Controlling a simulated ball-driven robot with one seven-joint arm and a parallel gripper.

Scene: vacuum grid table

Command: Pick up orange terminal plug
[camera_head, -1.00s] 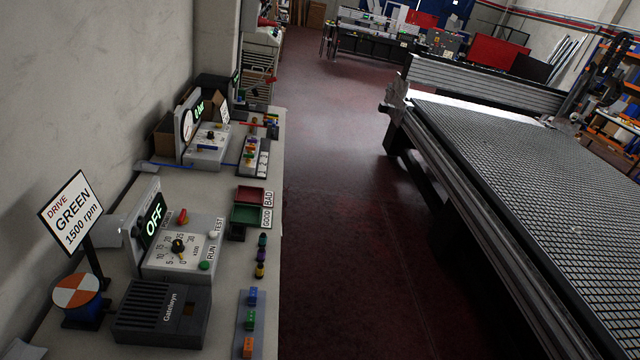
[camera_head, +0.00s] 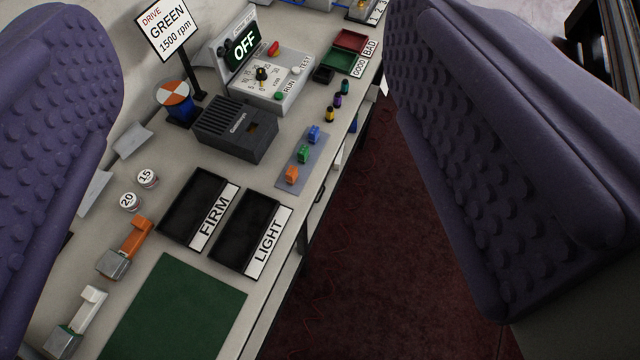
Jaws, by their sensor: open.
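The orange terminal plug (camera_head: 291,175) is a small orange block at the near end of a grey strip (camera_head: 286,183) on the bench. A green plug (camera_head: 304,153) and a blue plug (camera_head: 314,133) stand in a row behind it on the same strip. My gripper (camera_head: 270,150) is open and empty. Its two studded purple pads fill the left and right sides of the view, with the bench and the plugs seen between them. The pads look close to the camera and apart from the plug.
A dark Gatelwyn box (camera_head: 235,128) stands left of the strip. FIRM (camera_head: 215,215) and LIGHT (camera_head: 268,237) trays and a green mat (camera_head: 175,310) lie nearer. Orange-handled (camera_head: 133,236) and white-handled (camera_head: 90,301) pieces lie left. Three small coloured cylinders stand behind; the bench edge (camera_head: 325,180) is right.

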